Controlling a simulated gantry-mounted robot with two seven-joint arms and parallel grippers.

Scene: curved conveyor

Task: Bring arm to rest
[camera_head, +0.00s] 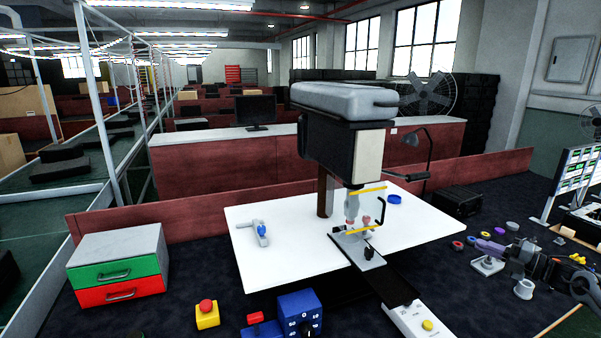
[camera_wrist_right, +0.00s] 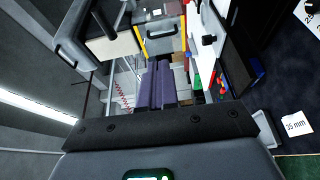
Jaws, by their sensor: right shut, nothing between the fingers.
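My right gripper (camera_head: 484,244) is at the right side of the head view, to the right of the white table. Its purple fingers point left and are shut with nothing between them. In the right wrist view the two purple fingers (camera_wrist_right: 155,84) lie side by side. My left gripper is not in view.
A white table (camera_head: 290,265) carries a grey press-like machine (camera_head: 345,100). A drawer unit (camera_head: 118,245), a yellow button box (camera_head: 207,314) and a blue dial box (camera_head: 298,308) stand left and in front. Small coloured parts and a white cup (camera_head: 524,289) lie near my right gripper.

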